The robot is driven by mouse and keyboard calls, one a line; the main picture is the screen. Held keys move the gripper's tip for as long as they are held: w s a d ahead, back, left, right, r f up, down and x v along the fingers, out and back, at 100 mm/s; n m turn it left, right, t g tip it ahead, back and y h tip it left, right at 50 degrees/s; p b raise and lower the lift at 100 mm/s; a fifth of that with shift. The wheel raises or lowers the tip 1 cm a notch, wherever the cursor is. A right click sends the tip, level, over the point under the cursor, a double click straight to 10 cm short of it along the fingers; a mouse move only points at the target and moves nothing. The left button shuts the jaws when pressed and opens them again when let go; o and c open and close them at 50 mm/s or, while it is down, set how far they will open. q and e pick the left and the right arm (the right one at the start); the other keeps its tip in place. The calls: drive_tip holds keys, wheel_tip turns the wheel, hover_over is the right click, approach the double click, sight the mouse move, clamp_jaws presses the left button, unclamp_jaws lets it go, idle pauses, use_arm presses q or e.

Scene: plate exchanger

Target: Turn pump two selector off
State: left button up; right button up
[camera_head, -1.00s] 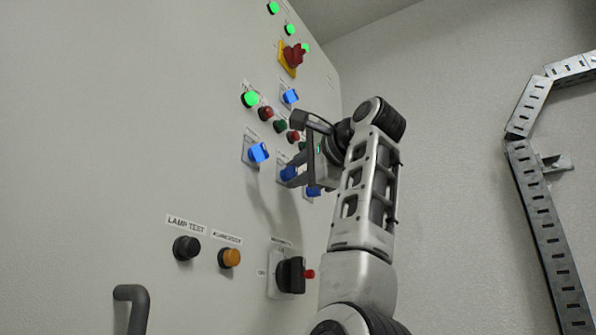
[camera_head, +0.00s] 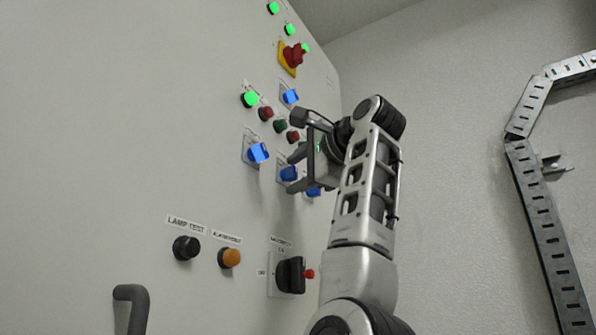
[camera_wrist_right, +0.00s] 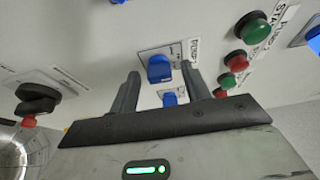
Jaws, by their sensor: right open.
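Several blue selector knobs sit on square plates on the pale cabinet panel. The middle one of the lower row (camera_head: 288,173) is just in front of my right gripper (camera_head: 292,172). In the right wrist view this blue knob (camera_wrist_right: 159,68) lies between the two spread fingers of the right gripper (camera_wrist_right: 160,74), and neither finger visibly touches it. Its label begins "PUMP"; the number is not readable. Another blue knob (camera_wrist_right: 170,99) shows below it, and a left blue knob (camera_head: 258,152) is clear of the gripper. My left gripper is out of view.
Red and green buttons (camera_head: 280,126) sit just above the gripper. A red emergency stop (camera_head: 293,55) is higher up. A black rotary switch (camera_head: 290,275), lamp test button (camera_head: 186,248) and grey handle (camera_head: 132,300) are lower. Metal cable tray (camera_head: 545,230) runs along the right wall.

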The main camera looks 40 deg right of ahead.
drive_tip(key=shift+s, duration=0.35)
use_arm(q)
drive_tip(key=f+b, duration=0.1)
drive_tip(key=b, duration=0.1)
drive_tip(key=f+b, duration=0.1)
drive_tip(key=b, duration=0.1)
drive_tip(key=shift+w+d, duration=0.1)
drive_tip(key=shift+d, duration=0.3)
use_arm(e)
drive_tip(key=s+a, duration=0.1)
drive_tip(key=s, duration=1.4)
drive_tip(key=shift+a, duration=0.4)
